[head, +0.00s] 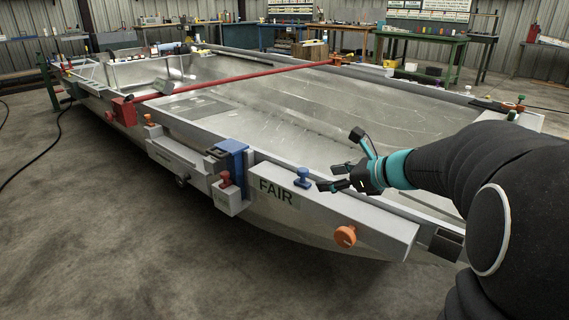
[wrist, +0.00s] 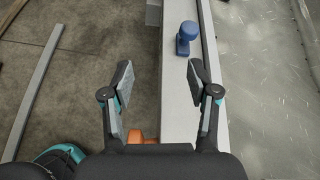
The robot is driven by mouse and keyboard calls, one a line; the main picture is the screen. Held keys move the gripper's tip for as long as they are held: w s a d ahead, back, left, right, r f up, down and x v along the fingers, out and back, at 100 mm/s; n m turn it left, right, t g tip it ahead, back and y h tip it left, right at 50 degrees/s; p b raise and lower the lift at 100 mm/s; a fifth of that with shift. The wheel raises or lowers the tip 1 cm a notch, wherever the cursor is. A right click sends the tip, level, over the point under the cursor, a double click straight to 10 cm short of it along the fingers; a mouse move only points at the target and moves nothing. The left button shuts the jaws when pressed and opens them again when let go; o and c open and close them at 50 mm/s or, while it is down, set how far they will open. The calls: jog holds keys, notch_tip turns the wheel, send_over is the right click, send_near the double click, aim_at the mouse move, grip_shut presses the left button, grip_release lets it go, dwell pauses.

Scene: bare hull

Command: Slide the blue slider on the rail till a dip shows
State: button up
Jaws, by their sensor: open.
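A blue knob-like piece (head: 303,178) stands upright on the pale rail (head: 330,209), above the printed word FAIR. The knob also shows in the wrist view (wrist: 186,37), beyond my fingertips and in line with the right finger. No dip is visible.
A red knob (head: 225,179) stands below the blue bracket, and an orange knob (head: 345,236) sits on the rail's front face. A red bar (head: 240,80) crosses the open metal hull (head: 290,118). The floor (head: 90,235) in front is clear.

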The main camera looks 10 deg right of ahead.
aim_at(303, 170)
jog(key=w+a+f+m, duration=0.1)
jog(key=w, duration=0.3)
jog(key=w+a+f+m+t, duration=0.1)
jog(key=w+a+f, duration=0.1)
jog(key=w, duration=0.2)
jog(key=w+a+f+m+b, duration=0.1)
jog(key=w+f, duration=0.1)
jog(key=w, duration=0.3)
jog(key=shift+w+a+f, duration=0.1)
jog(key=shift+a, duration=0.15)
jog(key=shift+t, duration=0.3)
grip_shut()
